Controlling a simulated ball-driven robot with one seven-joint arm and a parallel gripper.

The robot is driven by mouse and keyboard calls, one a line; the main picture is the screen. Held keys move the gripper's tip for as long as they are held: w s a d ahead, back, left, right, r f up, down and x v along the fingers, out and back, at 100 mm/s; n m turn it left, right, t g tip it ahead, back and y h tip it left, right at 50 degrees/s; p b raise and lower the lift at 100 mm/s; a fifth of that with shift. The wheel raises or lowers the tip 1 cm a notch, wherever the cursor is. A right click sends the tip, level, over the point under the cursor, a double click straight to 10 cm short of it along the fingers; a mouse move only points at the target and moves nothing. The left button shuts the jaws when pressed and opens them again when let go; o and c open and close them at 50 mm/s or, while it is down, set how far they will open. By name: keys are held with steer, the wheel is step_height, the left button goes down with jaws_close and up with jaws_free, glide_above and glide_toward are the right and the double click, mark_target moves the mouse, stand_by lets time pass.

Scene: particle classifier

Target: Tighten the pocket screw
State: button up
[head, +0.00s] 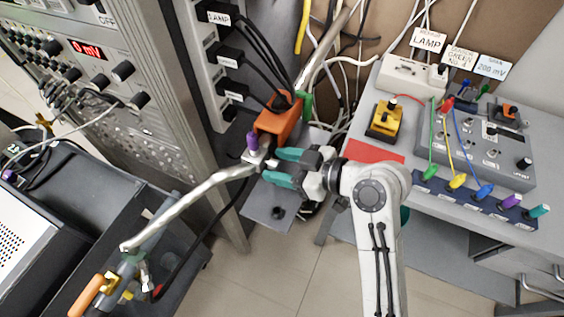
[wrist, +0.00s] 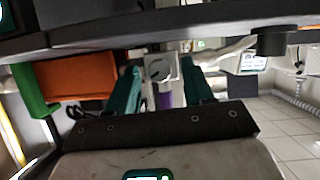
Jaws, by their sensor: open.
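A small purple knob (head: 252,140), which looks like the pocket screw, stands up from a silver block (head: 257,158) where a bent metal tube ends. In the wrist view the silver block (wrist: 161,69) lies between my fingers and the purple knob (wrist: 165,99) shows partly below it. My gripper (head: 268,163) has two teal fingers, set apart, just right of the block. In the wrist view my gripper (wrist: 162,84) is open, with a finger on each side of the block and knob. Whether either finger touches them I cannot tell.
An orange block (head: 279,118) with a green part (head: 307,106) stands just behind the knob. The metal tube (head: 190,198) runs down left over a dark cart. An instrument rack (head: 190,120) stands left. A grey bench with a control box (head: 470,150) and yellow block (head: 386,120) is right.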

steer(key=shift+c, duration=0.5)
jaws_close()
steer(key=shift+r, duration=0.1)
steer(key=shift+w+m+g+p, duration=0.1)
steer(key=shift+m+g+p, duration=0.35)
steer(key=shift+p, duration=0.2)
steer(key=shift+w+d+m+g+y+p, duration=0.1)
steer(key=shift+m+g+y+p, duration=0.3)
steer(key=shift+m+p, duration=0.4)
steer(key=m+g+p, duration=0.1)
steer(key=m, duration=0.1)
steer(key=m+g+y+p, duration=0.1)
steer(key=shift+w+f+m+g, duration=0.2)
steer(key=shift+m+g, duration=0.05)
steer(key=shift+m, duration=0.1)
